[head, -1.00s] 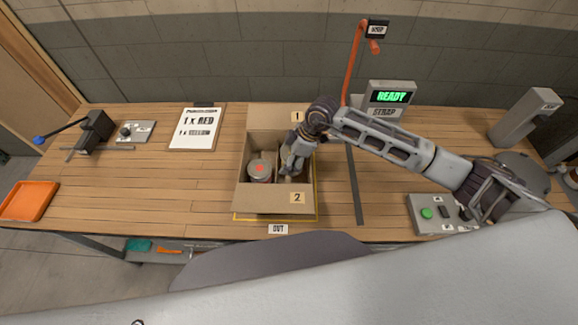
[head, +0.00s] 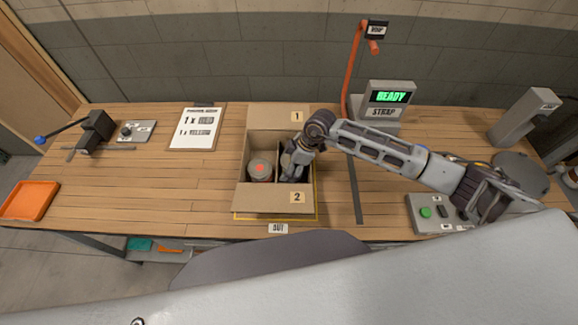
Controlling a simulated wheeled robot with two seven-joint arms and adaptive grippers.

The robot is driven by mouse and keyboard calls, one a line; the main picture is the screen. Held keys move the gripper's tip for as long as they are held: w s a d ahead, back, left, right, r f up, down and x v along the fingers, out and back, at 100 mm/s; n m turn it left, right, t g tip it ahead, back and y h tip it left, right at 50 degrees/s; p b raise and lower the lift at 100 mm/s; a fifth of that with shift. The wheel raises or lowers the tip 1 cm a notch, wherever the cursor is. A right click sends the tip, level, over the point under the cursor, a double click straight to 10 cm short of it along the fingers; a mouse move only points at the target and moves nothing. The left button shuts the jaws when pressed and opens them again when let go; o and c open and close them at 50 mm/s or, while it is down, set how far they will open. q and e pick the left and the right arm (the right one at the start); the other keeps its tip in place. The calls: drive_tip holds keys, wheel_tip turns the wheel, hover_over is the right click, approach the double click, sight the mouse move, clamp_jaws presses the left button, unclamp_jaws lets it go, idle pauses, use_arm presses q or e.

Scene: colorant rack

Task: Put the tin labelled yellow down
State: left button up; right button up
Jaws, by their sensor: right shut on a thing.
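My right gripper (head: 292,165) reaches down into the right compartment of an open cardboard box (head: 272,200). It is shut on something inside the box. The held thing is hidden by the gripper and the box walls, so I cannot read a yellow label or tell whether it touches the box floor. A grey round tin with a red dot (head: 260,168) stands in the left compartment, left of the gripper. My left gripper is not in view.
Box flaps marked 1 (head: 280,115) and 2 (head: 275,199) stand open. A strap machine (head: 388,103) reading READY is behind right. A button panel (head: 430,213) is at the right front. An order sheet (head: 195,130) lies left of the box.

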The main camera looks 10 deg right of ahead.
drive_tip(key=o, duration=1.3)
drive_tip(key=shift+o, duration=0.2)
drive_tip(key=shift+r, duration=0.1)
drive_tip(key=shift+b+v, duration=0.8)
drive_tip(key=shift+v, duration=5.1)
